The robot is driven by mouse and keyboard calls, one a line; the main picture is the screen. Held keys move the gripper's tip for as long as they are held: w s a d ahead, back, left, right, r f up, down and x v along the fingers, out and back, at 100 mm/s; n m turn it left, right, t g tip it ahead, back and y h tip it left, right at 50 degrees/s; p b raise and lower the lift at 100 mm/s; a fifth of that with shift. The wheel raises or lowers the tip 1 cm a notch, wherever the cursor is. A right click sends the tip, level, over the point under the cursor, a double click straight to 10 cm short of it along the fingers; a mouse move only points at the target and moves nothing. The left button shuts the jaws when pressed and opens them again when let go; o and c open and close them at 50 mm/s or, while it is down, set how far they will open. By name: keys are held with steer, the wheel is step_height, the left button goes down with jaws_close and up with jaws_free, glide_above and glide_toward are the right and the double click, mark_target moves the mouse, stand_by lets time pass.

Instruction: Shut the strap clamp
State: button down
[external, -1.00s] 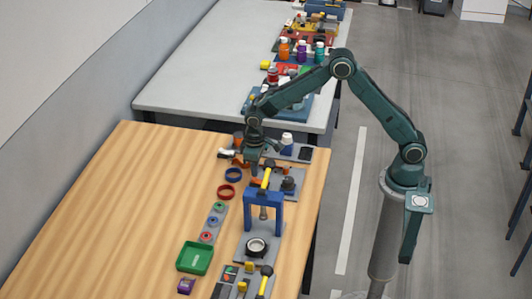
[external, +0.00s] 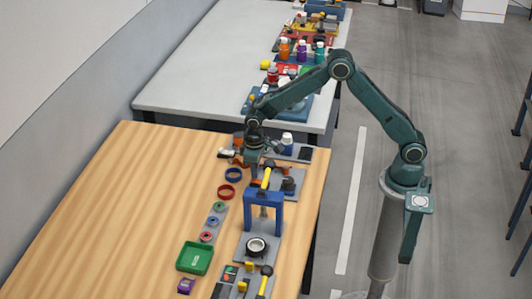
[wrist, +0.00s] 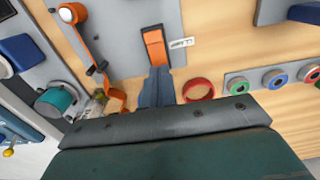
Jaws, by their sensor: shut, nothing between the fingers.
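In the wrist view, an orange strap (wrist: 84,32) with a white round end runs along a grey plate and bends near a teal cylinder. A separate orange lever-like piece (wrist: 155,46) lies on the plate's edge beside a small white label (wrist: 181,43). I cannot tell for sure which orange part is the clamp's lever. My gripper (wrist: 158,72) is shut and empty, its fingertips close to the near end of the orange piece; contact cannot be made out. In the external view, orange parts (external: 237,160) show beside my gripper, partly hidden by my arm.
A red ring (wrist: 198,90) lies right of my fingers, with several coloured discs beyond it. A blue frame (external: 264,197) with a yellow-handled tool stands nearby. A green tray (external: 195,258) sits farther along. The bench's left side (external: 110,210) is clear.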

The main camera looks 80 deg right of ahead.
steer(key=shift+f, duration=0.6)
stand_by(0.6)
steer(key=shift+r, duration=3.5)
